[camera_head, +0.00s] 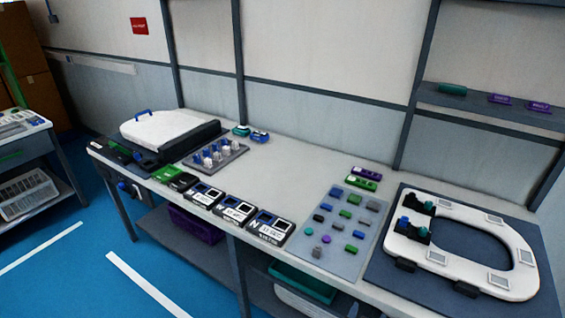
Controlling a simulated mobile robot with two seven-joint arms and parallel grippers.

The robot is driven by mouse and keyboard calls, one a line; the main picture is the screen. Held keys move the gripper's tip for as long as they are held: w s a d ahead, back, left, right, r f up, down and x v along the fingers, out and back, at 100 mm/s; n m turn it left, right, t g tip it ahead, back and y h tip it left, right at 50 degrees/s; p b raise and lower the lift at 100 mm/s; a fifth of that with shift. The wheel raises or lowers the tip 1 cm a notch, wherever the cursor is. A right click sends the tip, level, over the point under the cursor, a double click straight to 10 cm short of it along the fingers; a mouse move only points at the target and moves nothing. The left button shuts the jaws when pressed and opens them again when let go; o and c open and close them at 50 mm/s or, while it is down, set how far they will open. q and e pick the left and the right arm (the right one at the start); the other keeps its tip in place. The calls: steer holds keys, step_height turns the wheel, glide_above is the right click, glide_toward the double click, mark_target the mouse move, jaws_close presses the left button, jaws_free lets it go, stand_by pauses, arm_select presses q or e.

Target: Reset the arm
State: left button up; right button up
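Neither of my arms nor grippers shows in the head view. The workbench (301,176) runs across the middle of the view. A white toilet seat ring (450,213) lies on a dark mat (385,270) at its right end. A closed white lid unit (168,124) with a blue handle lies at its left end.
A grey tray (333,262) holds several small coloured parts. Several black-and-white boxes (236,212) line the front edge. A rack (214,156) of blue and white fittings stands behind them. Bare bench top lies in the middle. A shelf (490,104) hangs at the right; another table (22,128) stands left.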

step_height(320, 180, down, 17)
steer(key=s+a+n+g+y+p, duration=0.1)
steer(key=a+n+g+y+p, duration=0.1)
steer(key=g+y, duration=0.25)
arm_select(q)
step_height(320, 180, up, 5)
steer(key=w+p, duration=0.2)
steer(key=w, duration=0.1)
steer(key=shift+d+r, duration=0.2)
arm_select(e)
steer(key=s+a+f+g+y, duration=0.2)
steer(key=s+f+g, duration=0.2)
steer(key=s+f, duration=0.3)
steer(key=s+a+f+g+y, duration=0.2)
steer(key=s+f, duration=0.5)
steer(key=s, duration=0.6)
steer(key=shift+s+a+g+y, duration=0.2)
steer(key=shift+g+y, duration=0.45)
steer(key=shift+g, duration=0.3)
